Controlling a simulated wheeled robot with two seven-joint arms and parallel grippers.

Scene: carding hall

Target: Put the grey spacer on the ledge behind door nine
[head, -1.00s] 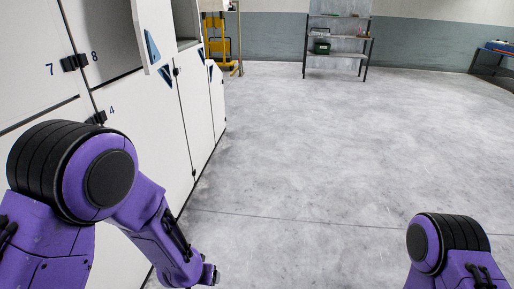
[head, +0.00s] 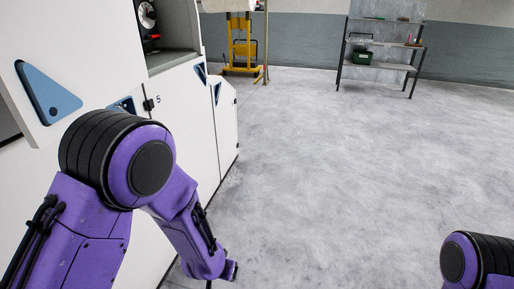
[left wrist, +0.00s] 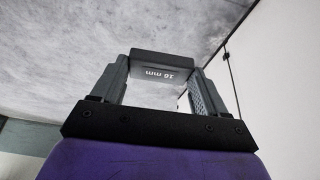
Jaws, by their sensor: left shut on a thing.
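My left gripper is shut on the grey spacer (left wrist: 163,67), a dark-edged block with an upside-down millimetre marking, held between both fingers (left wrist: 160,85) in the left wrist view. In the head view my left arm reaches down and its gripper is mostly below the frame. A white door (head: 28,80) with a blue triangular pull stands open at the left. Right of it is an open compartment with a grey floor (head: 176,60) and a round part (head: 147,13) inside. No number nine is readable. My right gripper is out of view; only its arm shows.
White closed doors, one marked 5 (head: 182,105), line the left below the compartment. A yellow lifter (head: 241,45) stands past the cabinet. A metal shelf rack (head: 380,65) with a green box (head: 362,57) stands at the back. The grey floor (head: 340,170) between is clear.

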